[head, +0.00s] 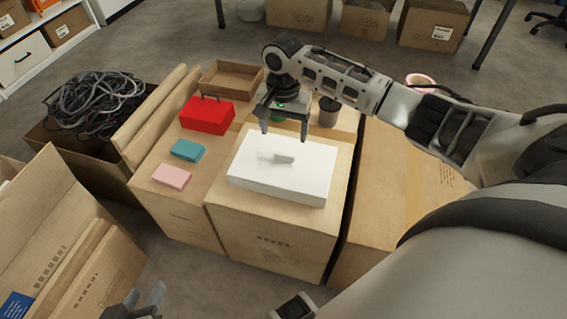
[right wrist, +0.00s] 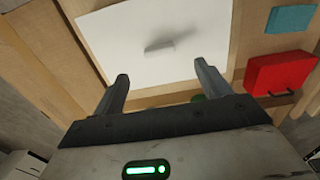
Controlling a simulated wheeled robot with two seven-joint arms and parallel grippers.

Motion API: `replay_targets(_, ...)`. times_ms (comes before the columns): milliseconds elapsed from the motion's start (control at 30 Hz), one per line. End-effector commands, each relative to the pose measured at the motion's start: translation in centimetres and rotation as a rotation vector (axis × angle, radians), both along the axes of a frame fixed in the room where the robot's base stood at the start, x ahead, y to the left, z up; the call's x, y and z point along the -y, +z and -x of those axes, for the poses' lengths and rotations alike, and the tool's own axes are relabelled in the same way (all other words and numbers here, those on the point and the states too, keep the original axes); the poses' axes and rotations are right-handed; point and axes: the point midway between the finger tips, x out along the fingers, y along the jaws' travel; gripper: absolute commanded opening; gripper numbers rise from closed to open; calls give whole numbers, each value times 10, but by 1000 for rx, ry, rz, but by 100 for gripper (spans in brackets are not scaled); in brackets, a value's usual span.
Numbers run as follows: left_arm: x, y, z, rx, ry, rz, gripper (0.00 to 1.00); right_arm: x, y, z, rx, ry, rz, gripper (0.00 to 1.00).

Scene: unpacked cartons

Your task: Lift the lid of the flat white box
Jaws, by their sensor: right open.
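My right gripper (head: 284,136) is open and empty, fingers pointing down, above the far edge of the box and apart from the handle. It shows in the right wrist view too (right wrist: 161,72). My left gripper (head: 135,302) is partly in view at the bottom left, away from the box; its opening is unclear.
A red box (head: 207,117), a teal block (head: 188,151) and a pink block (head: 172,176) stand on the carton to the left. A dark cup (head: 328,112) and a green item (head: 277,117) are behind the white box. An open carton with cables (head: 62,151) is further left.

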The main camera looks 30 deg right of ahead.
Motion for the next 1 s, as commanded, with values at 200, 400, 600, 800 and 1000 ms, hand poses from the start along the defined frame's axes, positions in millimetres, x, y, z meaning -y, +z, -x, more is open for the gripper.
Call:
replay_targets(200, 3, -16, -1, -27, -13, -1, 36, 0, -26, 0, 1, 1, -1, 76)
replay_targets(400, 4, -22, -2, -26, -15, 3, 36, 1, -39, 1, 0, 2, 0, 76)
replay_targets(600, 8, -23, -7, 23, -17, 22, 36, 2, -70, 2, 0, 1, 0, 76)
replay_targets(800, 13, -2, -10, 87, -26, 47, 36, 2, -80, 2, 2, 2, -1, 76)
replay_targets(1000, 13, -7, -5, 69, -29, 43, 36, 2, -79, 2, 2, 2, -1, 54)
